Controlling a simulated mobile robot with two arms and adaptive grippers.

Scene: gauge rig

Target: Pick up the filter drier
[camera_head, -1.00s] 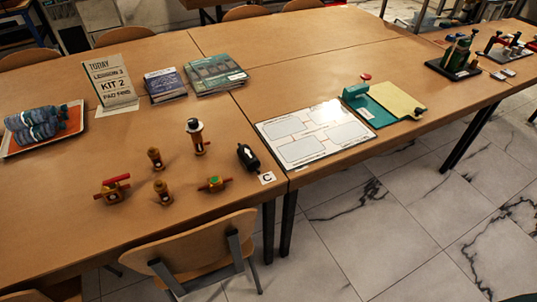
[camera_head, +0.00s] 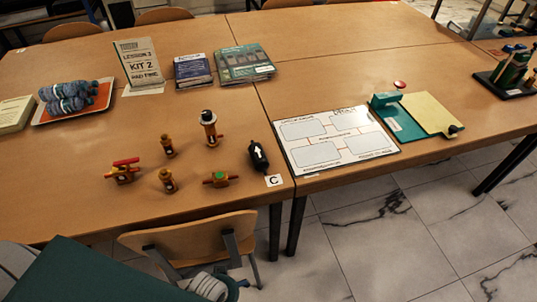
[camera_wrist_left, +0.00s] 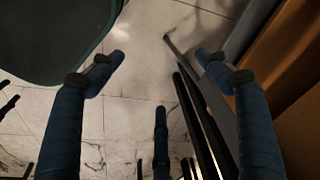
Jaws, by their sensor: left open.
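The filter drier appears to be the black cylinder with a white arrow (camera_head: 258,157), lying on the wooden table near its front edge in the head view, beside the card marked C (camera_head: 274,180). My left gripper (camera_wrist_left: 160,70) shows in the left wrist view with its two fingers wide apart and nothing between them. Floor tiles and dark legs show beyond the fingers. The filter drier is not seen in the wrist view. My right gripper is not in view.
Several brass fittings (camera_head: 210,128) stand left of the drier. A chair (camera_head: 190,240) stands at the table's front edge. Booklets (camera_head: 245,63) lie behind.

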